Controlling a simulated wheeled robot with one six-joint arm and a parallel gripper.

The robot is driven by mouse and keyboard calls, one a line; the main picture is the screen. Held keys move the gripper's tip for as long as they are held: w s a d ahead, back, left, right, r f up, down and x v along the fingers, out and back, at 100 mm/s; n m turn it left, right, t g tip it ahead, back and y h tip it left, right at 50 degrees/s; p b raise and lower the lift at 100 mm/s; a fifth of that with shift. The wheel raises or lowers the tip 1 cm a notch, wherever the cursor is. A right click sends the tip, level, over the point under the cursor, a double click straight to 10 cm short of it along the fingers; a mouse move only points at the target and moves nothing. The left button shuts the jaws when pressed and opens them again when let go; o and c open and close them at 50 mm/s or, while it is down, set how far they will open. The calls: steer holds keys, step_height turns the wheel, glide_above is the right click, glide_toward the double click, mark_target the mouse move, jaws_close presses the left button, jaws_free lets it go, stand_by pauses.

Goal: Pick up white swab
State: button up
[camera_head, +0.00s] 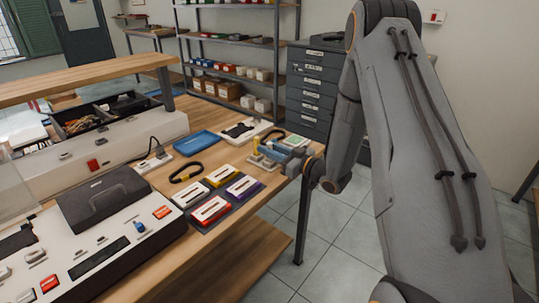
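I cannot pick out a white swab for certain. Four small boxes, a yellow one (223,176), a blue one (191,194), a red one (210,212) and a purple one (244,188), lie together on the wooden table and each bears a white strip. My arm comes down from the right, and its wrist is at the table's right edge, beside a small grey and yellow cluster (268,153). My gripper (294,166) seems to be at that cluster, right of the boxes. Its fingers are too small and unclear to read.
A black loop (186,173), a blue case (197,143) and a white tray with a black item (245,130) lie behind the boxes. A white device (105,245) fills the table's left. Shelves (235,42) and a drawer cabinet (309,90) stand behind. Tiled floor is open at right.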

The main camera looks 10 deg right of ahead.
jaws_close()
steer(key=shift+r, duration=0.15)
